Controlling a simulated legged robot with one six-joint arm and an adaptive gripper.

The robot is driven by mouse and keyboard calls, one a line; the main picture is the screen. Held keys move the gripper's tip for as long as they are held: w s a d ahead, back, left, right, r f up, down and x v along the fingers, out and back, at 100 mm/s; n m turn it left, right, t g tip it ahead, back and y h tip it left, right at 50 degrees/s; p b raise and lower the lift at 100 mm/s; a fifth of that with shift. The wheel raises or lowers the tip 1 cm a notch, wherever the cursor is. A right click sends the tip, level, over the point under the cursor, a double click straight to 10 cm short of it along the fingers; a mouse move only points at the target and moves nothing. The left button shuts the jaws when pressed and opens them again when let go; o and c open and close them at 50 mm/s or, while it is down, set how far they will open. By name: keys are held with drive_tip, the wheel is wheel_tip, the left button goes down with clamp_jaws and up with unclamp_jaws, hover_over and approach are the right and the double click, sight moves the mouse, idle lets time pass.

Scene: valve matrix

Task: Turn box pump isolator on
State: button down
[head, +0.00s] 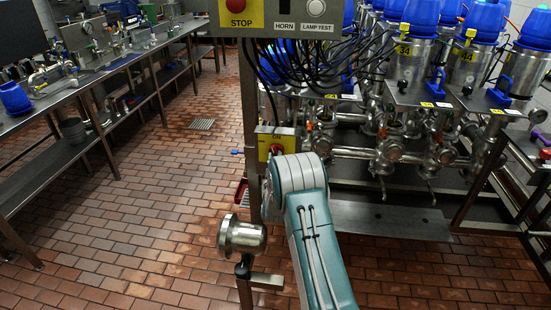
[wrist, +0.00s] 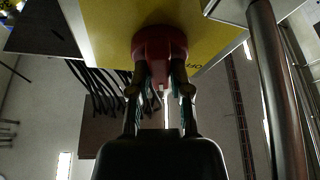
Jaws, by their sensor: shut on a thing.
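The pump isolator is a small box with a yellow face plate (head: 264,141) on the post below the control panel. Its red knob (head: 277,150) shows just above my arm, with lettering that looks like "ON" above it. In the wrist view the red knob (wrist: 160,43) sits on the yellow plate (wrist: 106,30), with partly legible lettering beside it. My gripper (wrist: 159,66) has a finger on each side of the knob and is shut on it. In the head view my arm hides the gripper and the lower part of the box.
The control panel (head: 300,20) with a red STOP button (head: 236,5) is above the box. A round metal fitting (head: 242,236) stands left of my arm. Pipes and valves (head: 388,149) fill the right. A steel bench (head: 70,80) lines the left; the tiled floor between is clear.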

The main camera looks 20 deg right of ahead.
drive_tip(key=shift+a+f+m+g+h, duration=0.1)
drive_tip(key=shift+f+m+g+h, duration=0.2)
drive_tip(key=shift+m, duration=0.55)
drive_tip(key=shift+m+g+h, duration=0.1)
drive_tip(key=shift+m+h, duration=0.25)
drive_tip(key=shift+m, duration=0.45)
drive_tip(key=shift+a+f+m+g+h, duration=0.1)
drive_tip(key=shift+f+m+g+h, duration=0.2)
drive_tip(key=shift+m, duration=0.55)
drive_tip(key=shift+r+m+h, duration=0.15)
drive_tip(key=shift+m+h, duration=0.1)
drive_tip(key=shift+m, duration=0.05)
drive_tip(key=c, duration=0.6)
unclamp_jaws()
drive_tip(key=shift+w, duration=0.1)
drive_tip(key=shift+o, duration=0.2)
drive_tip(key=shift+r, duration=0.2)
drive_tip(key=v, duration=1.2)
